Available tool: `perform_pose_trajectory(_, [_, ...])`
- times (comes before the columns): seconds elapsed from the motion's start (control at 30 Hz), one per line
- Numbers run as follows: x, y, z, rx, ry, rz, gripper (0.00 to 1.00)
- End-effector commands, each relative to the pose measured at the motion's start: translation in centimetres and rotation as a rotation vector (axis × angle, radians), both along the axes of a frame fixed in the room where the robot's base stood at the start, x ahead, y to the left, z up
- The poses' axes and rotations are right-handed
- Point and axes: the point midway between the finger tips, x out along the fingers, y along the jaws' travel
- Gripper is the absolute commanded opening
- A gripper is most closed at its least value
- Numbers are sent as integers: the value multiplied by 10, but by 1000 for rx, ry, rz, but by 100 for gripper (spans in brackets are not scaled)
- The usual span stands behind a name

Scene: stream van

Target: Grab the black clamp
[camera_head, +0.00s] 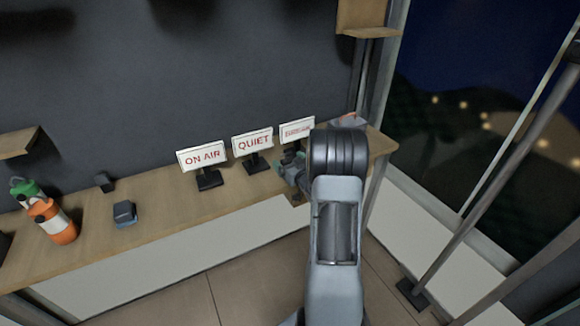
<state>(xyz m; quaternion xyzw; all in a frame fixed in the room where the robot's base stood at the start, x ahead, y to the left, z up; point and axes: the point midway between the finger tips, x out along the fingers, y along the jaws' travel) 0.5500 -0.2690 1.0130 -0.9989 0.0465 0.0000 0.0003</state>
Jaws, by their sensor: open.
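My gripper (289,172) is at the shelf's front edge, right of the middle of the view, partly hidden behind my own arm. Its jaws are open. Small dark shapes show around the jaws, but they are too small and covered to tell whether one is the black clamp. A small black object (104,182) stands at the back of the shelf on the left, far from my gripper. I cannot tell whether it is a clamp.
The wooden shelf (155,222) carries an ON AIR sign (202,156), a QUIET sign (253,143), a third sign (297,130), a blue-grey box (125,213) and an orange-white bottle (52,221). A slanted pole (480,195) stands at right.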

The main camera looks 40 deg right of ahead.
Motion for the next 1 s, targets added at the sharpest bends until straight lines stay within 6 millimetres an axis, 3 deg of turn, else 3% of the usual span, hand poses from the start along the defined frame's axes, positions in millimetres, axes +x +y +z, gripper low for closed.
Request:
perform_pose_trajectory(0.07, [0, 0, 0, 0, 0, 0, 90])
perform_pose_trajectory(0.67, [0, 0, 0, -1, 0, 0, 32])
perform_pose_trajectory(1.0, [0, 0, 4, -2, -3, 1, 31])
